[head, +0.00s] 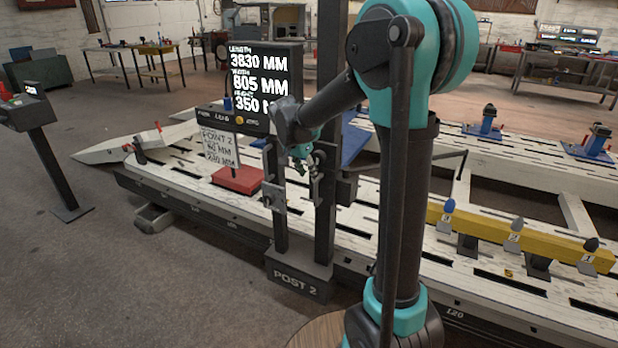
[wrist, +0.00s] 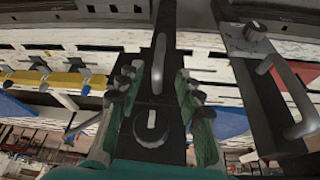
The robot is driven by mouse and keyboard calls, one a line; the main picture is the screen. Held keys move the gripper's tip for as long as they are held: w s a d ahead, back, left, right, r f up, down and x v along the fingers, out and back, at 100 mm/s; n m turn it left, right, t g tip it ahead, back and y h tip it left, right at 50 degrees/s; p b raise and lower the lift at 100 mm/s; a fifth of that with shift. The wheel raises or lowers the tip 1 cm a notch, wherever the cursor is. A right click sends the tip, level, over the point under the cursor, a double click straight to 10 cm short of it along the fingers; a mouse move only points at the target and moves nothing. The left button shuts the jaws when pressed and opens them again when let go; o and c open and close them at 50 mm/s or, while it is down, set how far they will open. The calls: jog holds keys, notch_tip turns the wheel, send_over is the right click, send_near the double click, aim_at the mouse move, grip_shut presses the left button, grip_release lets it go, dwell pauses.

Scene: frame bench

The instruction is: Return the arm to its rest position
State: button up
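My teal and black arm rises on the right of the head view and bends left toward Post 2. My gripper (head: 303,158) is in front of the dark uprights of the post (head: 325,215). In the wrist view my gripper (wrist: 157,80) has its two fingers spread wide, with nothing held between them. A grey handle (wrist: 159,62) and a round knob (wrist: 151,127) on a dark plate show in the gap between the fingers. I cannot tell how far the fingers are from the handle.
A display (head: 262,85) and a sign (head: 219,147) are close left of the gripper. A second, larger handle (wrist: 295,95) stands right of the fingers. The white slotted bench (head: 185,165) and a yellow beam (head: 520,238) lie around the post. Open floor (head: 130,270) is at left.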

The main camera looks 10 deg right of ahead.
jog(key=s+d+f+n+y, duration=0.1)
jog(key=s+d+f+n, duration=0.1)
jog(key=s, duration=0.7)
jog(key=s+d+f+n+y, duration=0.1)
jog(key=s+d+f+n, duration=0.2)
jog(key=s, duration=0.6)
jog(key=s+d+f+n+t+y, duration=0.1)
jog(key=s+f+n, duration=0.3)
jog(key=s, duration=0.5)
notch_tip(320, 180, down, 2)
jog(key=shift+s+d+f, duration=0.15)
jog(key=shift+d, duration=0.6)
